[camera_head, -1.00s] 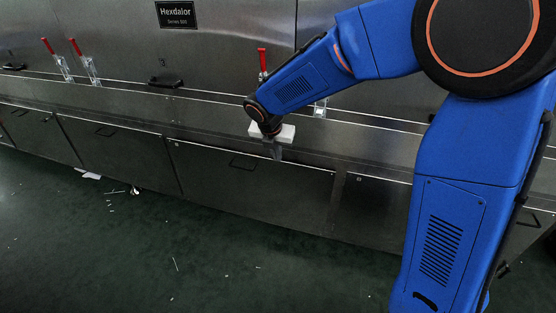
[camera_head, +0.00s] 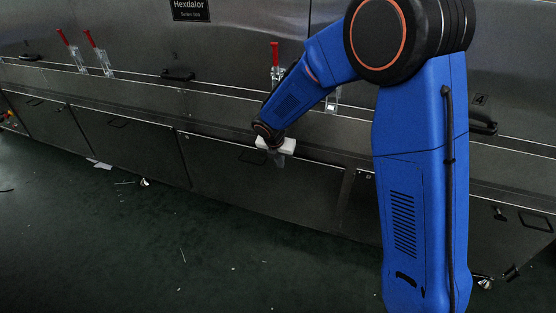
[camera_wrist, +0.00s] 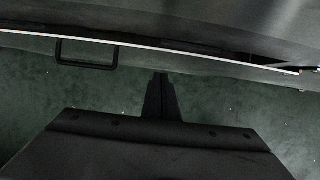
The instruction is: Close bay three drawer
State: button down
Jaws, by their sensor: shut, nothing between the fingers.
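The wide drawer front (camera_head: 225,170) in the middle of the lower row has a dark bar handle (camera_head: 252,157). I see no number on it. The same drawer's pale top edge (camera_wrist: 200,51) and handle (camera_wrist: 87,53) show in the wrist view. A narrow dark gap behind that edge suggests the drawer stands slightly open. My gripper (camera_head: 279,160) points down at this drawer, right of the handle. In the wrist view its fingers (camera_wrist: 160,78) are together and empty, with tips close to the drawer front. I cannot tell whether they touch it.
Red-handled clamps (camera_head: 275,60) stand along the ledge above the drawers. Dark handles (camera_head: 178,76) sit on the upper steel panels. A panel at right carries a number 4 (camera_head: 480,99). The green floor (camera_head: 180,260) is mostly clear, with small white scraps (camera_head: 100,164).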

jog(key=shift+w+d, duration=0.3)
jog(key=shift+w, duration=0.35)
jog(key=shift+w+d, duration=0.25)
jog(key=shift+w, duration=0.35)
jog(key=shift+w+d+r, duration=0.15)
jog(key=shift+w+d, duration=0.05)
jog(key=shift+w, duration=0.35)
jog(key=shift+w+d+r, duration=0.1)
jog(key=shift+w+d, duration=0.1)
jog(key=shift+w, duration=0.3)
jog(key=shift+s, duration=0.1)
